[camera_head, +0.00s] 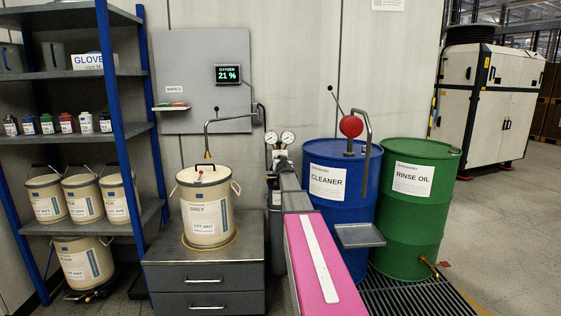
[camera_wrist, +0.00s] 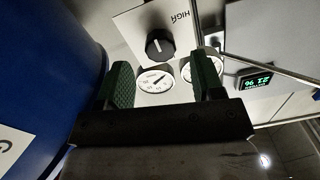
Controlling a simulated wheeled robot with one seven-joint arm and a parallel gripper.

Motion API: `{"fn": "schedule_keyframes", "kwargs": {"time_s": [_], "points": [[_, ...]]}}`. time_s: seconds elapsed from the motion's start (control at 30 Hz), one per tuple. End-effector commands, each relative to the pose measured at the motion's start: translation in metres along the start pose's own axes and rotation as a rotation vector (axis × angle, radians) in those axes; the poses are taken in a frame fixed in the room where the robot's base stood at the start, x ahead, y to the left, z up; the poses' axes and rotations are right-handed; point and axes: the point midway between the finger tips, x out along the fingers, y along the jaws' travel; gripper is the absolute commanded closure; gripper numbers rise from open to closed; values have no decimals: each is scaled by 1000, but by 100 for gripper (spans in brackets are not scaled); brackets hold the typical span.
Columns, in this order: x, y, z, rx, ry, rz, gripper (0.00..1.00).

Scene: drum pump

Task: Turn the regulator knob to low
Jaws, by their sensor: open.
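The black round regulator knob (camera_wrist: 160,45) shows in the wrist view on a pale plate (camera_wrist: 135,25), with the label HIGH upside down beside it. A small light mark shows on its face; its exact setting is hard to read. My gripper (camera_wrist: 160,72) is open, with its two green ridged fingers spread to either side below the knob in the picture. Nothing is between the fingers, and they appear apart from the knob. In the head view the regulator's two white gauges (camera_head: 280,137) stand beyond the end of my arm; the knob cannot be made out there.
The blue CLEANER drum (camera_head: 330,210) stands close on the right of my arm, with a red-balled pump (camera_head: 351,126) on top. A cream GREY pail (camera_head: 207,215) sits on a drawer cabinet (camera_head: 205,275) to the left.

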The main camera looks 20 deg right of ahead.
Motion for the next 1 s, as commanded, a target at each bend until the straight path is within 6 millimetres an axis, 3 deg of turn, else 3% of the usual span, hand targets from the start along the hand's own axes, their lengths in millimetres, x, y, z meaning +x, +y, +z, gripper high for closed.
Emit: {"fn": "schedule_keyframes", "kwargs": {"time_s": [0.03, 0.2, 0.53, 0.57, 0.7, 1.0], "points": [[14, 0, 0, 0, 0, 0, 39], [33, 0, 0, 0, -1, 0, 39], [36, 0, 0, 0, -1, 0, 39], [36, 0, 0, 0, -1, 0, 45], [36, 0, 0, 0, -1, 0, 88], [36, 0, 0, -20, -2, 0, 88]]}}
